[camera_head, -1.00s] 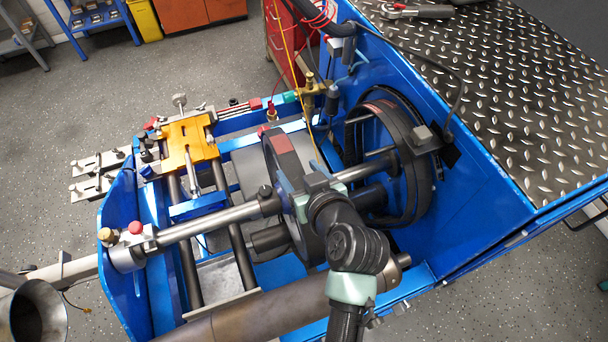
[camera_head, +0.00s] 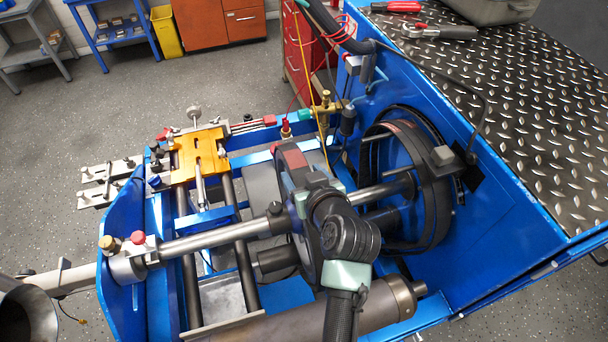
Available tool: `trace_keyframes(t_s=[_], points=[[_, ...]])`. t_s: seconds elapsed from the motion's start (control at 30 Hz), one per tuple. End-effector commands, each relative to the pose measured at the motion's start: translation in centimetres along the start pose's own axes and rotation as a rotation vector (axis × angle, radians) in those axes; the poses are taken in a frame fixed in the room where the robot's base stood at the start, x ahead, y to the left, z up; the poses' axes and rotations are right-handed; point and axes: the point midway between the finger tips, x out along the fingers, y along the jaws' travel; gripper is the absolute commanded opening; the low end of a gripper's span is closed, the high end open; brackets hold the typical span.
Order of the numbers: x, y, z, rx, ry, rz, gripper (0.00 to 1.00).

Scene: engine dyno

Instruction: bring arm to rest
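My arm (camera_head: 348,238) rises from the bottom middle of the picture, dark with pale green joint covers. It reaches up over the blue engine dyno frame (camera_head: 122,245). Its far end stands in front of the dark disc (camera_head: 292,160) on the shaft. The fingers of my gripper are not distinguishable there, hidden by the wrist or merged with the dark parts behind it. I cannot tell whether it is open or shut, or whether it touches the disc. No held object shows.
A long steel shaft (camera_head: 205,240) and an exhaust-like pipe (camera_head: 385,305) lie close to my arm. A large flywheel ring (camera_head: 440,205) stands to its right. A tread-plate bench top (camera_head: 530,110) is at right, with tools on it. Open floor (camera_head: 60,130) lies at left.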

Motion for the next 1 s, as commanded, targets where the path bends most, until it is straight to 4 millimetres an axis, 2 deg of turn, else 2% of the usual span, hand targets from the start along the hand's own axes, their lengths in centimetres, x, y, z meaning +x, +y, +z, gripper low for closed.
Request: trace_keyframes(t_s=[0.03, 0.3, 0.37, 1.0], points=[[-0.01, 0.0, 0.0, 0.0, 0.0, 0.0, 0.6], [-0.03, 0.01, -0.03, 0.0, 0.001, 0.0, 0.11], [-0.03, 0.01, -0.03, 0.0, 0.001, 0.0, 0.02], [-0.34, 0.04, -0.69, -0.001, 0.005, 0.001, 0.02]])
